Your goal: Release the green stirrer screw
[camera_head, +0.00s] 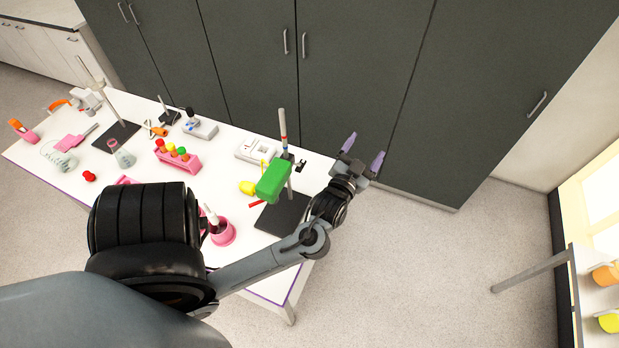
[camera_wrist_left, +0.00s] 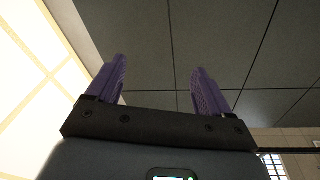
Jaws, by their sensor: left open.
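A bright green block-shaped part (camera_head: 273,180), which looks like the green stirrer piece, sits at the upright rod of a stand (camera_head: 285,203) on the right part of the table; a screw on it is too small to make out. My left gripper (camera_head: 362,160) is open and empty, past the table's right edge, to the right of the green part and apart from it. In the left wrist view, its two purple fingers (camera_wrist_left: 158,90) are spread with nothing between them. My right gripper is not in view.
The white table (camera_head: 225,165) holds several red, pink and yellow items, a tube rack (camera_head: 178,160), flasks and another stand (camera_head: 117,137) on the left. Dark cabinets (camera_head: 350,80) stand behind. Open floor (camera_head: 420,270) lies to the right, with a shelf (camera_head: 590,300) at the far right.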

